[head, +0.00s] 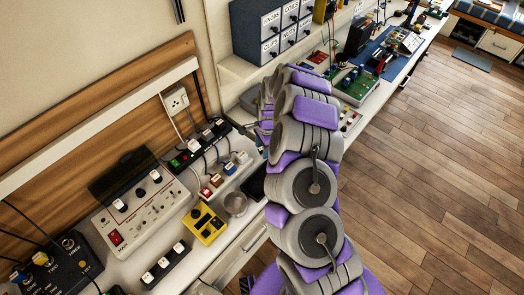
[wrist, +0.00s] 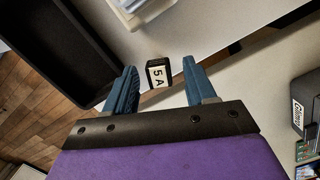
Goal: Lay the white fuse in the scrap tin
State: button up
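My gripper (wrist: 160,64) is open, with its two blue-grey fingers spread apart in the wrist view. A small block marked "5 A" (wrist: 158,74), with a white face and black sides, sits between the fingertips, with a gap on both sides. It looks like the white fuse, though its dark sides leave this unsure. A small round metal dish (head: 236,210), possibly the scrap tin, stands on the bench beside the yellow block in the head view. I cannot read any label on it. My arm hides the gripper in the head view.
A black open tray (wrist: 62,55) lies left of the gripper, and a dark grey labelled box (wrist: 306,112) stands at right. In the head view, a yellow block (head: 204,224), a white control panel (head: 150,212) and a row of coloured plugs (head: 222,178) crowd the bench.

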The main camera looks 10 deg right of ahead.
jog(key=shift+a, duration=0.25)
grip_shut()
jog(key=shift+d, duration=0.1)
